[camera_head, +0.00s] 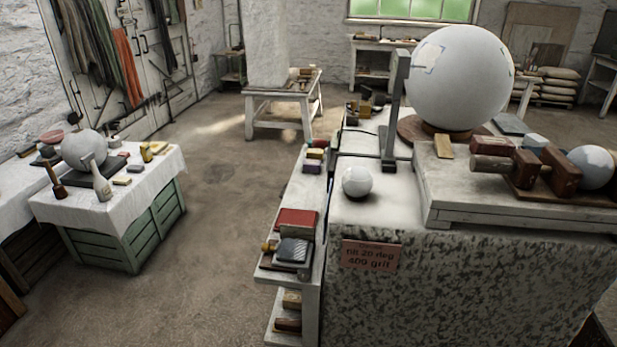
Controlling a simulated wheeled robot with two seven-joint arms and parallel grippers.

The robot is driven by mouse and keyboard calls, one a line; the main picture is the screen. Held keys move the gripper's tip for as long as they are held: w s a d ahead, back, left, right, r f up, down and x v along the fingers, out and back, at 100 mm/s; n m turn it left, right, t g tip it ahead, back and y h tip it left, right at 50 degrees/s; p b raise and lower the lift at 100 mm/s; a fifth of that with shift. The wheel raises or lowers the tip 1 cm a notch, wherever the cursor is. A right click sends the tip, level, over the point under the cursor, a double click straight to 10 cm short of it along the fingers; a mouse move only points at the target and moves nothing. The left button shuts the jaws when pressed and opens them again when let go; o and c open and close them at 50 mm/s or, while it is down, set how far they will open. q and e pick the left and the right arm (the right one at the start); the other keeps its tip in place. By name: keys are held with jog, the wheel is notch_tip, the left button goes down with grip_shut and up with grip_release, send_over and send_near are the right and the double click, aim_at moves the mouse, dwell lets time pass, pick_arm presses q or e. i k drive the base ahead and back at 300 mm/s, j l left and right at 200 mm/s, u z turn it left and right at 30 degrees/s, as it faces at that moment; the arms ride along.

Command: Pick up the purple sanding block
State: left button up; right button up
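A small dark purple block (312,167) lies on the upper part of the narrow white side shelf (310,200), left of the large stone bench. It looks like the purple sanding block, but it is small in the picture. A yellow-topped block (315,154) lies just behind it, and a small red item (319,143) is beyond that. Neither of my grippers is in view.
The speckled stone bench (450,275) carries a small white sphere (357,181), an upright metal stand (390,130) and a large white sphere (460,78). Red and grey blocks (296,222) sit nearer on the shelf. Open floor (225,230) lies left, before a cloth-covered table (60,205).

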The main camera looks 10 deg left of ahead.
aim_at(310, 166)
jog(key=z, duration=2.25)
jog(key=k+j, duration=0.2)
jog(key=j, duration=0.25)
jog(key=k+j, duration=0.2)
jog(key=j, duration=0.3)
jog(key=k+j, duration=0.15)
jog(key=j, duration=0.3)
jog(key=k+j, duration=0.2)
jog(key=j, duration=0.25)
jog(key=k+j, duration=0.2)
jog(key=j, duration=0.3)
jog(key=k+j, duration=0.2)
jog(key=j, duration=0.25)
jog(key=k+j, duration=0.2)
jog(key=j, duration=0.25)
jog(key=k+j, duration=0.2)
jog(key=j, duration=0.3)
